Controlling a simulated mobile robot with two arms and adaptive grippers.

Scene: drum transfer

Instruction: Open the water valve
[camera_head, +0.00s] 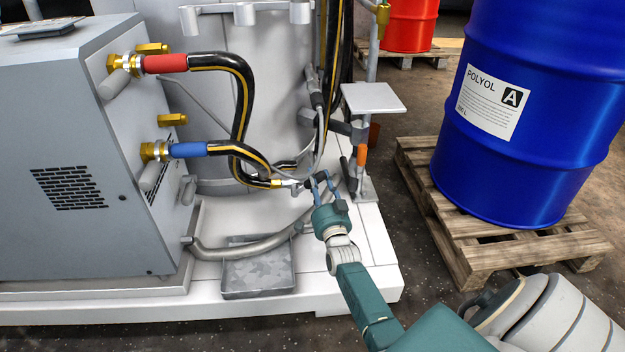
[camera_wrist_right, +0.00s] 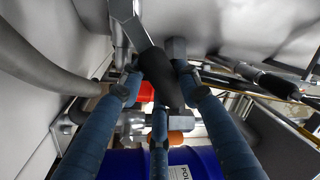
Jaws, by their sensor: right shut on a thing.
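The water valve's handle shows best in the right wrist view as a dark rounded grip (camera_wrist_right: 160,78) on a grey metal lever (camera_wrist_right: 132,32). The fingers of my right gripper (camera_wrist_right: 160,92) are closed around this dark grip. In the head view my right gripper (camera_head: 321,186) reaches in from the lower right to the pipework at the machine's base, by the end of the blue-collared hose (camera_head: 188,150). There the fingers hide most of the handle, and the valve's angle is hard to tell. My left gripper is not in view.
A grey machine cabinet (camera_head: 70,150) with a red-collared hose (camera_head: 165,63) stands at the left. A blue drum (camera_head: 540,95) labelled POLYOL A stands on a wooden pallet (camera_head: 465,235) at the right. A small grey plate (camera_head: 373,97) sits above my right gripper. A grey tray (camera_head: 258,275) lies in front.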

